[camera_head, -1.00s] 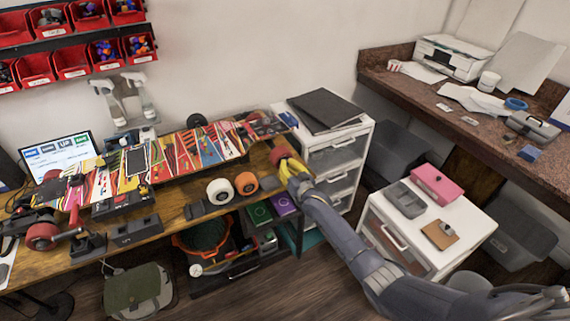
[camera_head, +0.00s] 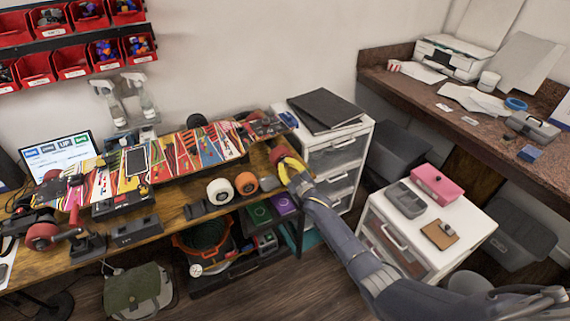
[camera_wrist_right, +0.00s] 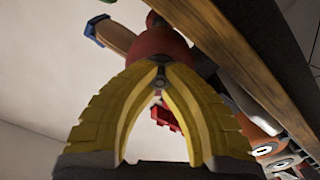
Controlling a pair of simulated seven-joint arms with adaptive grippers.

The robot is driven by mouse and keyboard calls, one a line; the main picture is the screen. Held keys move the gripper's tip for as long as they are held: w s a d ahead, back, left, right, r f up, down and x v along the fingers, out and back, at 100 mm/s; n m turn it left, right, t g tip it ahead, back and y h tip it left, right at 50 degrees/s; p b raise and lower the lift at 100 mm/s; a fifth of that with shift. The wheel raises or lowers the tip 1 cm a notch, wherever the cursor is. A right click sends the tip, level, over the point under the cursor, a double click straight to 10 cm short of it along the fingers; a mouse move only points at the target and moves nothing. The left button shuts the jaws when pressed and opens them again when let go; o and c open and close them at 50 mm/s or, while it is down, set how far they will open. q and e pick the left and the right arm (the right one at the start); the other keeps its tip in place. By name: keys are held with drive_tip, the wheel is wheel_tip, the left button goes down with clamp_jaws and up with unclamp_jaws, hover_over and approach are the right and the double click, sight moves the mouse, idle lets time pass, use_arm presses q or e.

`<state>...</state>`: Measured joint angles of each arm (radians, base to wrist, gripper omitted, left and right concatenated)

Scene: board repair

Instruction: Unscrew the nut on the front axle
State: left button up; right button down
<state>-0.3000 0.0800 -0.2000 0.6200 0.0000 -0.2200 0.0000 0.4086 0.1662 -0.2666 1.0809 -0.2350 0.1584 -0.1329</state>
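The skateboard (camera_head: 206,144) with a bright patterned deck lies upside down along the workbench. A red wheel (camera_head: 278,154) is at its right end. My right gripper (camera_head: 283,163) has yellow fingers and is at the outer side of this wheel. In the right wrist view the red wheel (camera_wrist_right: 158,46) is just beyond the fingertips. The yellow fingertips (camera_wrist_right: 160,72) come together at the wheel's centre, around a small grey piece (camera_wrist_right: 160,81) that looks like the axle nut. The fingers hide most of it. My left gripper is not in view.
A white wheel (camera_head: 220,191) and orange wheels (camera_head: 246,183) stand at the bench's front edge (camera_head: 170,213). A white drawer unit (camera_head: 335,152) stands right of the bench. A second white cabinet (camera_head: 462,222) carries a pink box (camera_head: 437,184) and a grey tray (camera_head: 405,200).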

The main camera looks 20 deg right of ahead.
drive_tip(key=n, duration=0.3)
drive_tip(key=c, duration=1.4)
unclamp_jaws()
drive_tip(key=m, duration=0.4)
drive_tip(key=shift+m, duration=0.9)
drive_tip(key=m, duration=0.5)
drive_tip(key=shift+m, duration=0.4)
